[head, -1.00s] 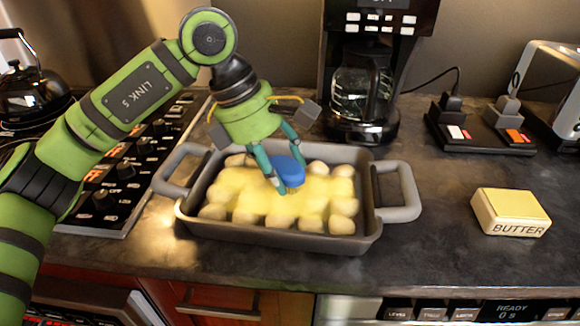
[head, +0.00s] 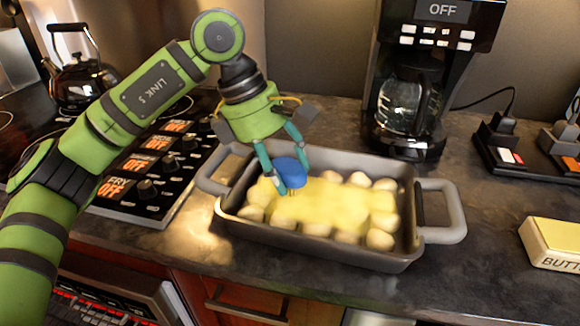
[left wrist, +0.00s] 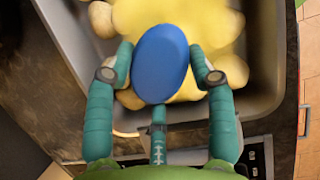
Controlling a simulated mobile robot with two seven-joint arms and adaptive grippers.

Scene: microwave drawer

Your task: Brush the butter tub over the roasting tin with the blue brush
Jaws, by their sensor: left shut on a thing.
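The blue brush (head: 290,172) is held between the fingers of my left gripper (head: 288,176), bristles down, over the left part of the roasting tin (head: 330,255). The tin holds several pale round pieces with a yellow butter layer (head: 335,208) spread over them. Whether the bristles touch the food I cannot tell. The butter tub (head: 555,243), pale yellow and marked BUTTER, stands on the counter at the right edge, partly cut off. My right gripper is not seen.
A coffee maker (head: 425,75) stands behind the tin. A stove with knobs (head: 150,165) and a kettle (head: 80,75) are at the left. A power strip (head: 520,160) lies at the back right. The counter between tin and butter tub is clear.

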